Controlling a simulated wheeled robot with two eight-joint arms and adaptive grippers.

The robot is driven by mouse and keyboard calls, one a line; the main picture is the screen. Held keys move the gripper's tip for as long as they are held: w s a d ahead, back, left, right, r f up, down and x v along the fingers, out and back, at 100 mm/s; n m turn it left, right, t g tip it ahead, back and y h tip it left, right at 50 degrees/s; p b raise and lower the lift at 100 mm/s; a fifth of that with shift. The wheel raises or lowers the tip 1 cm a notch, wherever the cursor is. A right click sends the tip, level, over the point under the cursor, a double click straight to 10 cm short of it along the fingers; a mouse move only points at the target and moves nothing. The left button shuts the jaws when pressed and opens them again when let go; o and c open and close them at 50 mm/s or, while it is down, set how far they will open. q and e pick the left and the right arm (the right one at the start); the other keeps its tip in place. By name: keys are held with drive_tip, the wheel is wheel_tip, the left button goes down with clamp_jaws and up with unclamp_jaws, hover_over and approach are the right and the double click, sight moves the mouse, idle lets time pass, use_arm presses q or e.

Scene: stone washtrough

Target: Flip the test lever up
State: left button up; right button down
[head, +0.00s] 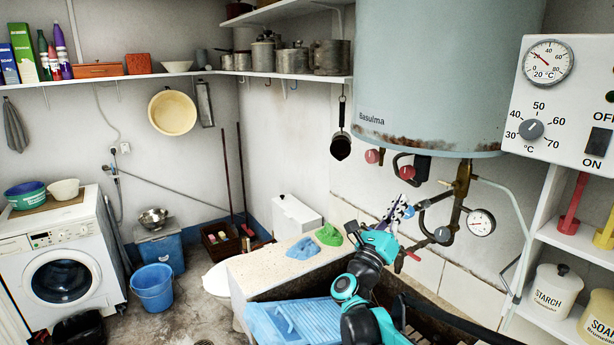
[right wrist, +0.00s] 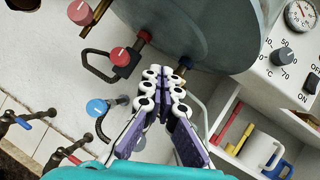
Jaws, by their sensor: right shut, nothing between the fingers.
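My right gripper (head: 402,203) is shut and empty below the boiler, in front of its pipework. In the right wrist view its fingertips (right wrist: 165,76) are together below the boiler's underside. A black loop-shaped lever (head: 400,160) with a red knob (head: 407,172) hangs under the boiler, above the gripper. The lever (right wrist: 110,68) and its red knob (right wrist: 118,54) show up and left of the fingertips in the right wrist view, apart from them. Another red knob (head: 373,156) is left of it. No label shows which part is the test lever. My left gripper is not in view.
The boiler (head: 435,70) hangs above the trough. A brass pipe (head: 460,190) and a round gauge (head: 481,222) are right of the gripper. Shelves with jars (head: 553,290) stand at right.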

drive_tip(key=s+a+f+n+y+b, duration=0.1)
drive_tip(key=s+a+f+n+y, duration=0.3)
drive_tip(key=n, duration=0.4)
drive_tip(key=s+a+f+n+y, duration=0.1)
drive_tip(key=a+n+y, duration=0.3)
drive_tip(key=n+y, duration=0.4)
drive_tip(key=s+a+f+n+y+b, duration=0.1)
drive_tip(key=s+a+f+n+y, duration=0.25)
drive_tip(key=n, duration=0.55)
drive_tip(key=s+d+f+n+g+b, duration=0.1)
drive_tip(key=s+f+n+g, duration=0.9)
drive_tip(key=s+f, duration=1.4)
drive_tip(key=d+f+n, duration=0.1)
drive_tip(key=n, duration=0.3)
drive_tip(key=shift+d+f+g+b, duration=0.15)
drive_tip(key=shift+d+g+b, duration=0.15)
drive_tip(key=shift+w, duration=0.1)
